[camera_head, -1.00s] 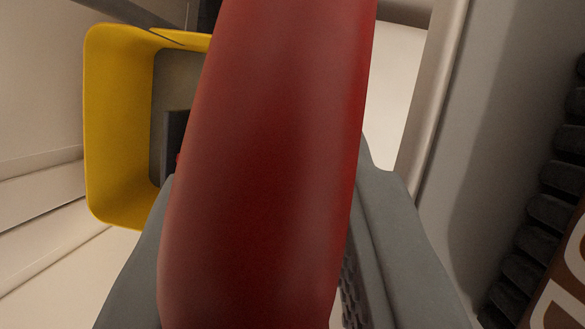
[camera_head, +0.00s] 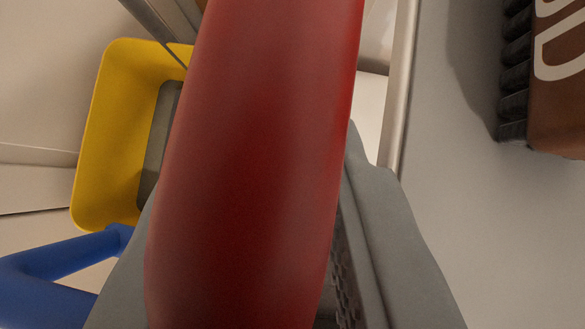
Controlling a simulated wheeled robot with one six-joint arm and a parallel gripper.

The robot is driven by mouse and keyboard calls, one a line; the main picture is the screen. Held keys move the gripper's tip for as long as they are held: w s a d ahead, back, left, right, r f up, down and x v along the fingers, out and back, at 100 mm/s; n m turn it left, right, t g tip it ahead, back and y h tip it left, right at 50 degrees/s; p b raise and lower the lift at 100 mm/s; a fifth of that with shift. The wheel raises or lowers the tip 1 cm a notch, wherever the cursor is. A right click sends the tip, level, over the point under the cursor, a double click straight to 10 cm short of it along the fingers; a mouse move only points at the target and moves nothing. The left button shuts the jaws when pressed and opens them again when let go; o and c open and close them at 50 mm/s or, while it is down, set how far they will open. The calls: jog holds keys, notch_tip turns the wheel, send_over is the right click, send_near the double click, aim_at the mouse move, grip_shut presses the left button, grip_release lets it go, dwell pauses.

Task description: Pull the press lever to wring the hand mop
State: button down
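A thick red handle (camera_head: 262,90), which looks like the press lever, fills the middle of the view from top to bottom, tilted slightly to the right at the top. My gripper (camera_head: 250,165) has its grey fingers on either side of the handle and appears shut on it. The contact itself is mostly hidden behind the handle. A yellow bucket-like frame (camera_head: 100,150) shows behind at the left, partly covered by the handle and left finger. The hand mop cannot be made out.
A blue tube (camera_head: 45,265) lies at the lower left, close to the left finger. A pale metal post (camera_head: 400,90) stands right of the handle before a grey surface (camera_head: 450,200). A brown piece with white markings and black ridges (camera_head: 560,90) is at the upper right.

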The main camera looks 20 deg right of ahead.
jog(key=shift+w+a, duration=0.15)
jog(key=c, duration=1.6)
grip_release()
jog(key=shift+o, duration=1)
jog(key=shift+w+a, duration=0.1)
jog(key=shift+a, duration=0.15)
jog(key=shift+d, duration=0.15)
jog(key=shift+s+r, duration=0.55)
jog(key=v, duration=1.6)
jog(key=shift+f, duration=0.1)
